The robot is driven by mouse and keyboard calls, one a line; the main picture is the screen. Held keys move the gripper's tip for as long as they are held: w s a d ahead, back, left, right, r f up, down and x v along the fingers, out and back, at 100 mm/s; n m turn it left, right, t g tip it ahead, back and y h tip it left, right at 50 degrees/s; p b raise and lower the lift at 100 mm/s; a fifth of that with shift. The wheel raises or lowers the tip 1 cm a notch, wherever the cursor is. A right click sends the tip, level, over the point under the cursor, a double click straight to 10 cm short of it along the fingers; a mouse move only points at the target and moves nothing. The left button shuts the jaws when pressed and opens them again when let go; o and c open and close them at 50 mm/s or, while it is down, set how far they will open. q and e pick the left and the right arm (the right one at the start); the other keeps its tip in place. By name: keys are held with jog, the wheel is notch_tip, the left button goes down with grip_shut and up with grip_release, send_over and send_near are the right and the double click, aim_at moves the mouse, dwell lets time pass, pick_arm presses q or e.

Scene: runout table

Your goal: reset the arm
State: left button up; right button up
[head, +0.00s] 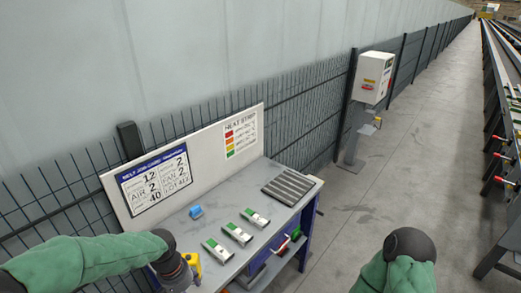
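My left arm comes in from the left in a green sleeve, and its dark end, with an orange ring, is over the near left corner of the workbench (262,231). The fingers of my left gripper (181,281) cannot be made out at the bottom edge. A yellow thing (194,265) shows right beside it; I cannot tell whether they touch. My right arm shows at the lower right as a green sleeve with a dark rounded joint. It is over the floor, right of the bench, and its gripper is out of view.
Several green-and-white pieces (237,234) and a blue item (196,211) lie on the bench. A slotted dark grey rack (288,187) sits at its right end. A sign board (185,165) and mesh fence stand behind. A white box on a post (374,78) stands beyond. The aisle floor (400,150) is clear.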

pick_arm(q)
jog(key=s+d+f+h+b, duration=0.1)
jog(key=s+d+f, duration=0.2)
jog(key=f, duration=0.7)
jog(key=s+d+f+n+h+b, duration=0.1)
jog(key=s+d+f, duration=0.3)
jog(key=f, duration=0.6)
jog(key=s+d+f+n+b, duration=0.1)
jog(key=s+d+f, duration=0.3)
jog(key=f, duration=0.6)
jog(key=shift+s+h+b, duration=0.35)
jog(key=shift+h+b, duration=0.05)
jog(key=shift+b, duration=0.25)
jog(key=shift+d, duration=0.15)
